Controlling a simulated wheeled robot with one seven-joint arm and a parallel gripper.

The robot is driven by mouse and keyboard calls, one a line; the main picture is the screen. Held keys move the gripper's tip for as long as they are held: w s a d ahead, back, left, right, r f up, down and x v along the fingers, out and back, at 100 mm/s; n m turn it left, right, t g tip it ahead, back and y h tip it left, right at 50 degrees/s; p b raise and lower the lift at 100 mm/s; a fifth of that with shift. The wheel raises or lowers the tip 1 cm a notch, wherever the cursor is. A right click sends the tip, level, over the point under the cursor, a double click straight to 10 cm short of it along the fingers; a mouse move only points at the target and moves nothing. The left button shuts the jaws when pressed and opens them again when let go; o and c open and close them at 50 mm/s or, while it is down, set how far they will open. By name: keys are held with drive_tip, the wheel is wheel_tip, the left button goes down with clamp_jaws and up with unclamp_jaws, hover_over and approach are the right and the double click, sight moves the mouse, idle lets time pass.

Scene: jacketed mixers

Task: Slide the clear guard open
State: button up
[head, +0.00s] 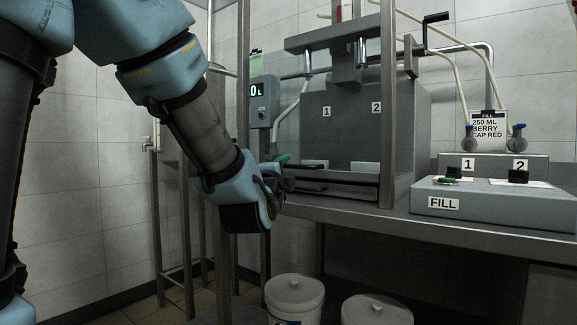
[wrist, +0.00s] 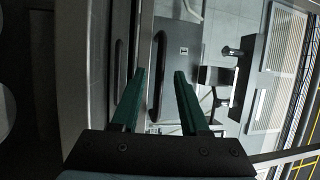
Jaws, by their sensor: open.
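The clear guard (head: 345,178) is at the front of the filling machine, between two upright metal posts; its pane is hard to make out, and its dark lower edge sits low, near the bench. A dark bar handle (head: 308,190) shows at its lower front; in the wrist view a long dark bar (wrist: 120,62) lies just left of my fingers. In the head view my gripper (head: 279,163) is at the lower left of the guard, mostly hidden by my wrist.
Behind the guard is a grey panel (head: 347,122) marked 1 and 2. A control box (head: 263,101) with a green display hangs left. A FILL box (head: 490,197) with knobs sits on the bench at right. White lidded buckets (head: 294,297) stand below the bench.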

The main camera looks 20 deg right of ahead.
sight(288, 166)
drive_tip(key=shift+x, duration=1.55)
drive_tip(key=shift+f, duration=0.1)
clamp_jaws()
